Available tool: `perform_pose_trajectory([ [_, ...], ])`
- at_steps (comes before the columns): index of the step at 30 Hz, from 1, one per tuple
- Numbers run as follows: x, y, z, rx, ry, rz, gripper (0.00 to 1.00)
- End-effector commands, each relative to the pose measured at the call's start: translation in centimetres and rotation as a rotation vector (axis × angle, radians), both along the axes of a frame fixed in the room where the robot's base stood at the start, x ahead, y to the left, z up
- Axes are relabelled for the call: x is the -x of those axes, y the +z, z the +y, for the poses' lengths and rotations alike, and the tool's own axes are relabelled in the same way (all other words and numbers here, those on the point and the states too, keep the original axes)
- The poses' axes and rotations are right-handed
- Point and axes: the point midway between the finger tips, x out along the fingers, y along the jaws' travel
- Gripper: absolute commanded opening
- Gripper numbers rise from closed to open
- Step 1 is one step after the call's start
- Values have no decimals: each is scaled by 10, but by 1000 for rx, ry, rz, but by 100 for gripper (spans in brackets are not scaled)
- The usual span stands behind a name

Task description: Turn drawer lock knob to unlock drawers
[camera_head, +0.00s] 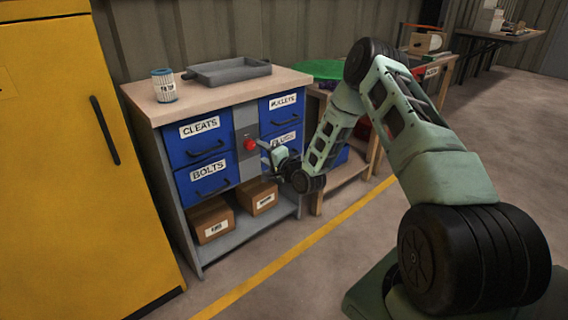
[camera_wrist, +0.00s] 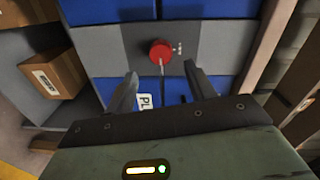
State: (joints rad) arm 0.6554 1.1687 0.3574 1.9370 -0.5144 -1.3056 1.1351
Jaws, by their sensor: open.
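The red lock knob (camera_head: 250,144) sits on the grey centre panel (camera_head: 246,122) between the blue drawers. In the wrist view the round red knob (camera_wrist: 161,50) has a pale line mark pointing toward my gripper. The cleats drawer (camera_head: 205,140) and bolts drawer (camera_head: 208,178) are on the left. The mullets drawer (camera_head: 281,110) is at upper right, and a partly hidden drawer is below it. All look closed. My gripper (camera_head: 265,150) is just right of the knob in the head view. In the wrist view its open fingers (camera_wrist: 165,85) are short of the knob, with nothing between them.
The wooden cabinet top (camera_head: 215,97) holds a grey tray (camera_head: 228,71) and a striped cup (camera_head: 164,85). Cardboard boxes (camera_head: 211,221) stand on the lower shelf. A yellow cabinet (camera_head: 80,150) is at left. A wooden bench (camera_head: 340,185) stands close on the right. The floor in front is clear.

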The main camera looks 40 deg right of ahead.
Motion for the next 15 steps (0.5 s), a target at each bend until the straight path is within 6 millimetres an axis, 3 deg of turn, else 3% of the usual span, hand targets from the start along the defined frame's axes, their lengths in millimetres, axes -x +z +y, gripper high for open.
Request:
perform_pose_trajectory([
  [9,75,4,-3,-2,-2,4,55],
  [15,105,5,-4,-1,0,2,55],
])
